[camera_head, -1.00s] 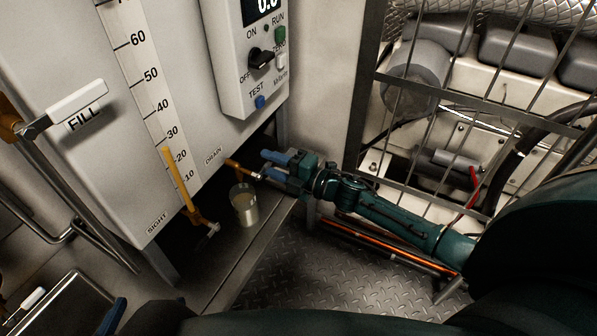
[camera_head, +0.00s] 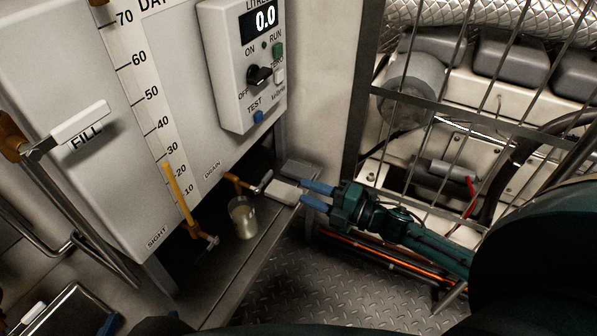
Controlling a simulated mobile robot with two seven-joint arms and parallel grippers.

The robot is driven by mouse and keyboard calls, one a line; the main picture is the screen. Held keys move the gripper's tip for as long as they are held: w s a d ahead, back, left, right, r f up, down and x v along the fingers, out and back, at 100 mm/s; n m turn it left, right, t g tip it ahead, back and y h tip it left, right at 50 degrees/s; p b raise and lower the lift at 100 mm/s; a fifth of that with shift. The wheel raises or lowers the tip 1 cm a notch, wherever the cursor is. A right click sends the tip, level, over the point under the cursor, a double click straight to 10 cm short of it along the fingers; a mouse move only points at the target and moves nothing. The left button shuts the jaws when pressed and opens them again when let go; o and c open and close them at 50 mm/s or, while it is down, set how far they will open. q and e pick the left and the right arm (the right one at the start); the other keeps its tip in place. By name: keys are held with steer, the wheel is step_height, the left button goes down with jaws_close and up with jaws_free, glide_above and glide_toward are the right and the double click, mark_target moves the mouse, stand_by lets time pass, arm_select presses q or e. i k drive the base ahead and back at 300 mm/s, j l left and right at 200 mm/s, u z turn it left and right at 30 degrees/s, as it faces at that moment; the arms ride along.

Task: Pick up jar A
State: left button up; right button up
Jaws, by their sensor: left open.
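One small clear jar (camera_head: 242,219), holding pale cloudy liquid, stands upright on the dark shelf below the drain valve. No letter shows on it, so I cannot confirm that it is jar A. My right gripper (camera_head: 313,194) comes in from the right. Its two blue fingers are apart, at the outer end of the white drain handle (camera_head: 283,191), to the right of the jar and not touching it. Only a blue fingertip of my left gripper (camera_head: 108,325) shows at the bottom left edge, far from the jar.
The drain's orange pipe (camera_head: 236,181) lies just above the jar. The sight valve (camera_head: 187,205) stands to its left. The tank (camera_head: 100,190) overhangs the shelf (camera_head: 235,268). A wire cage (camera_head: 420,100) is at right. Open floor (camera_head: 310,280) lies in front.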

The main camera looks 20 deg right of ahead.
mark_target(241, 210)
steer(key=k, duration=1)
